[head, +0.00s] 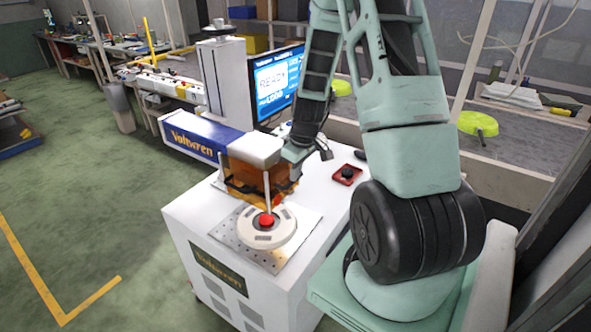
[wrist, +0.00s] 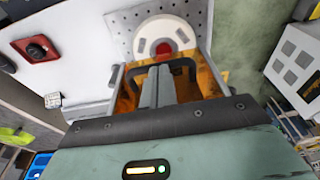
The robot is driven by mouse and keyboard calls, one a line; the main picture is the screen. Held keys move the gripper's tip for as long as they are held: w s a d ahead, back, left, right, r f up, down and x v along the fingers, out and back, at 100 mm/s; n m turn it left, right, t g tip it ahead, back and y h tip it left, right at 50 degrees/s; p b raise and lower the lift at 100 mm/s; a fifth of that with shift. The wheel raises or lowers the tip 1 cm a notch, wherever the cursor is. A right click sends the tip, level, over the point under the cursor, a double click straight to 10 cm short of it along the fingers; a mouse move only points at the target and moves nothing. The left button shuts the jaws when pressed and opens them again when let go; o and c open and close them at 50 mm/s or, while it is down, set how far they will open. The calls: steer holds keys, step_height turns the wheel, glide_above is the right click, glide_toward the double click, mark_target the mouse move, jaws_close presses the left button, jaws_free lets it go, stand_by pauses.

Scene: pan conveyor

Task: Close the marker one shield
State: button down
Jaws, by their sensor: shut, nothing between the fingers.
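The marker's amber see-through shield (head: 258,180) hangs below the white marker head (head: 256,148). In front of it the round white fixture (head: 265,238) with a red centre is uncovered on a perforated plate. In the wrist view the shield (wrist: 207,82) lies beyond my fingers with a dark bar handle (wrist: 187,68), and the fixture (wrist: 180,32) shows past it. My gripper (wrist: 157,86) is shut and empty, its fingers close to the handle; I cannot tell whether they touch it. In the head view my gripper (head: 298,155) is at the shield's right side, its fingertips largely hidden.
A red-based black knob (head: 347,175) sits on the cabinet top to the right. A screen (head: 279,83) reading READY stands behind. A conveyor with lime-green pans (head: 477,124) runs at the back right. The green floor (head: 90,180) at left is open.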

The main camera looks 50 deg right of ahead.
steer(key=shift+f, duration=0.1)
step_height(320, 180, down, 14)
steer(key=b, duration=1.2)
steer(key=shift+s, duration=0.15)
steer(key=shift+a, duration=0.1)
